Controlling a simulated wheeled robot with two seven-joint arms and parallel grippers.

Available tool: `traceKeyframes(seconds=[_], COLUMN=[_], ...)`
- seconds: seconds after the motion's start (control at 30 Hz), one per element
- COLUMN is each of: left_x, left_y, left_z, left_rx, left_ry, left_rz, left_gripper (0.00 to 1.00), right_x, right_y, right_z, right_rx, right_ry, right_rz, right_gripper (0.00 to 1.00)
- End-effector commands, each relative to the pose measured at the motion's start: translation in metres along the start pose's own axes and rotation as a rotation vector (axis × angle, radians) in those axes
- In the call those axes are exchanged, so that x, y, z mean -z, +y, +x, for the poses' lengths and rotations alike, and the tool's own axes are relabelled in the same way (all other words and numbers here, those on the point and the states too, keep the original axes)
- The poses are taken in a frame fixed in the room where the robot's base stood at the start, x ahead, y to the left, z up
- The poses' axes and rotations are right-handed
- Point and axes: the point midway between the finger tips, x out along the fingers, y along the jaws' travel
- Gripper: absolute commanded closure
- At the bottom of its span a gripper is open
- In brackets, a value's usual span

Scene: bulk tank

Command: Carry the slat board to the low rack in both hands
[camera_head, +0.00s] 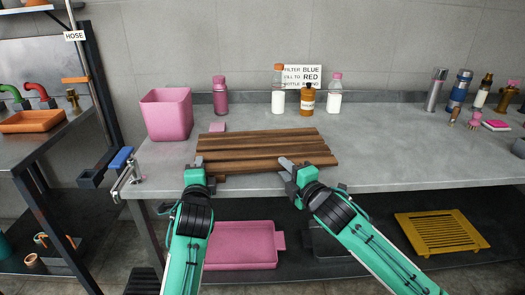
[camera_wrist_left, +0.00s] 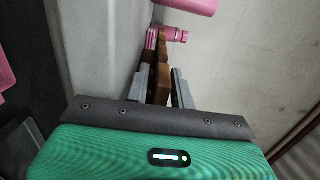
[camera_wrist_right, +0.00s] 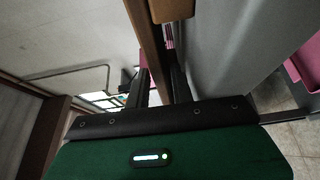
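The slat board (camera_head: 265,150), made of dark brown wooden strips, lies flat on the grey counter. My left gripper (camera_head: 194,172) is at its near left corner; in the left wrist view the board's edge (camera_wrist_left: 160,82) shows between the two open fingers (camera_wrist_left: 160,90). My right gripper (camera_head: 288,168) is at its near edge, right of the middle, with one grey finger above the board. In the right wrist view the board (camera_wrist_right: 150,50) runs between the open fingers (camera_wrist_right: 158,88), with a gap at one side. A yellow slatted rack (camera_head: 440,232) sits low under the counter at right.
A pink bin (camera_head: 166,114) and pink bottle (camera_head: 220,97) stand behind the board at left. Several bottles, including an amber one (camera_head: 307,100), stand behind it. A pink tray (camera_head: 240,246) is on the lower shelf. The counter (camera_head: 390,150) is clear right of the board.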

Motion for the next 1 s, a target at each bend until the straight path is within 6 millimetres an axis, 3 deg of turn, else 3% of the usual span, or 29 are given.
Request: traceKeyframes(seconds=[0.17,0.27,0.3,1.0], left_x=[0.0001,0.0001,0.0001,0.0001], left_y=[-0.0001,0.0,0.0,0.0009], left_z=[-0.0002,-0.0003,-0.0003,-0.0005], left_rx=[0.0,0.0,0.0,-0.002], left_ry=[0.0,0.0,0.0,0.0], left_rz=[0.0,0.0,0.0,0.0], left_gripper=[0.78,0.98,1.0,1.0], right_x=[-0.0001,-0.0001,-0.0002,-0.0005], right_y=[0.0,-0.0001,-0.0001,-0.0007], right_z=[-0.0002,-0.0003,-0.0003,-0.0005], right_rx=[0.0,0.0,0.0,0.001], right_ry=[0.0,0.0,0.0,-0.001], right_rz=[0.0,0.0,0.0,0.0], right_gripper=[0.78,0.98,1.0,1.0])
